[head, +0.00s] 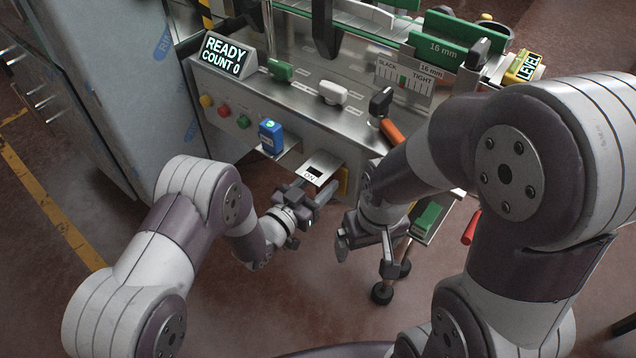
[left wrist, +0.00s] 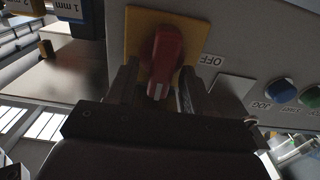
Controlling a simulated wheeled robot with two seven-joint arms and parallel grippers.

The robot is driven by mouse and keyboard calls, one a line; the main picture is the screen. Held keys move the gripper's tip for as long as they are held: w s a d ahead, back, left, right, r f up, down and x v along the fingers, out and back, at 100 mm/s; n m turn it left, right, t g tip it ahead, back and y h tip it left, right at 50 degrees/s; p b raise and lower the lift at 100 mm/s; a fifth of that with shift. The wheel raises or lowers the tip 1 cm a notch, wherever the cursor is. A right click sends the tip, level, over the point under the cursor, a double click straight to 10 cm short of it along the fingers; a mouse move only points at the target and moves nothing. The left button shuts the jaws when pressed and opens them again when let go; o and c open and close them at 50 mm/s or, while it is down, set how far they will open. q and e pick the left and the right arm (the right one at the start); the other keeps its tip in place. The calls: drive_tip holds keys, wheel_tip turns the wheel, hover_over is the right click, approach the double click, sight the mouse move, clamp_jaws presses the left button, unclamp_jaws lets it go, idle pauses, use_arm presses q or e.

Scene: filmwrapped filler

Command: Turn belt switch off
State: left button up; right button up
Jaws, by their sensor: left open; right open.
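The belt switch is a red rotary knob (left wrist: 165,58) on a yellow plate (left wrist: 140,22), with a white mark on the knob's near end. An OFF label (left wrist: 211,61) sits right of the plate in the left wrist view. Contact cannot be told. My right gripper (head: 371,254) is open and empty, lower and to the right.
The machine front carries a READY COUNT 0 display (head: 228,56), small coloured buttons (head: 224,110) and a blue device (head: 271,136) on a ledge. An orange-handled lever (head: 391,131) is above my right forearm. A grey cabinet (head: 115,70) stands left.

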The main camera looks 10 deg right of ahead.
use_arm(q)
clamp_jaws()
drive_tip(key=shift+n, duration=0.3)
drive_tip(key=shift+w+a+f+n, duration=0.1)
drive_tip(key=shift+w+f+n, duration=0.1)
drive_tip(key=shift+n, duration=2.65)
drive_tip(key=shift+w+a+f+n, duration=0.1)
drive_tip(key=shift+a+f+n, duration=0.05)
drive_tip(key=shift+n, duration=2.75)
drive_tip(key=shift+w+a+f+n, duration=0.1)
drive_tip(key=shift+w+f+n, duration=0.1)
drive_tip(key=shift+n, duration=2.65)
unclamp_jaws()
